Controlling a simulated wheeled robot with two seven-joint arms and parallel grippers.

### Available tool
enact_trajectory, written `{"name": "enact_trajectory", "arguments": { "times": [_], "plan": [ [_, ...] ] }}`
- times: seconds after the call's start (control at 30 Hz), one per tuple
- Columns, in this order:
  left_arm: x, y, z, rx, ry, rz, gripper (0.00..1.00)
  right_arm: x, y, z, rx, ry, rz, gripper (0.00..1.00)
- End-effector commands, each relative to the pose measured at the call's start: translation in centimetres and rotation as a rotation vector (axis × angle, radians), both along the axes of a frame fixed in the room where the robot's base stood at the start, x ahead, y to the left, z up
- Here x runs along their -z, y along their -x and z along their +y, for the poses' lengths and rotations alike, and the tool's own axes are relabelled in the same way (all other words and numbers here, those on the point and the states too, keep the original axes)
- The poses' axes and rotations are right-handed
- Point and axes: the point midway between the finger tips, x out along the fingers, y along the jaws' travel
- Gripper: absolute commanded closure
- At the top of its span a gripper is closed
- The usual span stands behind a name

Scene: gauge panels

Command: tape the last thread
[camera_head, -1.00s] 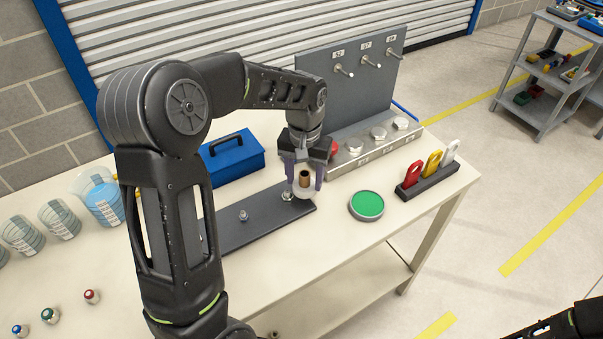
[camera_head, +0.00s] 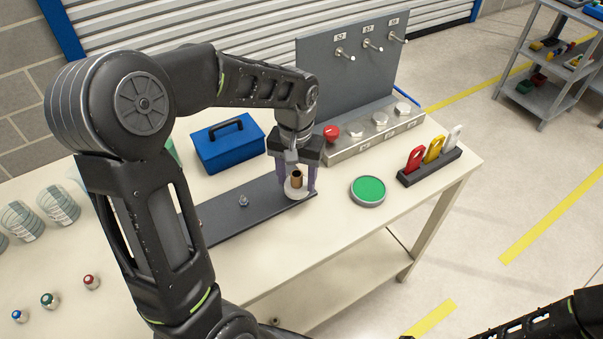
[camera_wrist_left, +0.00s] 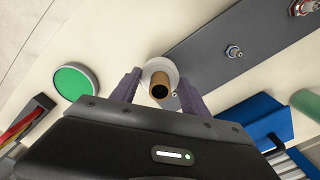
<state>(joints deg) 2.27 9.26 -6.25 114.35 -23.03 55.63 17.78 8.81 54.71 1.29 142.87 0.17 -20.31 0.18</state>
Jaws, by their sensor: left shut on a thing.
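A white tape roll (camera_head: 295,193) with a brown core is held between the fingers of my left gripper (camera_head: 298,186). It also shows in the left wrist view (camera_wrist_left: 161,70), where the gripper (camera_wrist_left: 160,78) is shut on it. The roll is at the right end of a dark plate (camera_head: 222,219). A threaded fitting (camera_head: 243,201) stands upright on the plate, left of the roll. The wrist view shows this fitting (camera_wrist_left: 233,51) and another reddish-tipped one (camera_wrist_left: 302,8). A small metal tip (camera_wrist_left: 174,94) shows beside the core; its contact with the roll is unclear. My right gripper is out of view.
A green round pad (camera_head: 369,189) lies right of the plate. A rack with red, yellow and white tags (camera_head: 430,168) stands near the table's right edge. A blue toolbox (camera_head: 228,145) and a gauge panel (camera_head: 340,85) are behind. Clear cups and capped fittings stand left.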

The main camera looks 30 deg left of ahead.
Motion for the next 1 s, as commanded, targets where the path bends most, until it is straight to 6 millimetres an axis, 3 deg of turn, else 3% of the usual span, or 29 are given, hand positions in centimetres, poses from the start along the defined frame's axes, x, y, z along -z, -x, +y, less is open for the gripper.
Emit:
{"name": "enact_trajectory", "arguments": {
  "times": [0.53, 1.0],
  "plan": [
    [0.0, 2.1, 2.2, -0.002, 0.000, 0.001, 0.86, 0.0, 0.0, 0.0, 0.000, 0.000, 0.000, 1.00],
    [0.0, 2.2, 4.7, -0.002, 0.001, 0.000, 0.86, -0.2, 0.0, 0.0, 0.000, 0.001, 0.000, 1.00]
  ]
}}
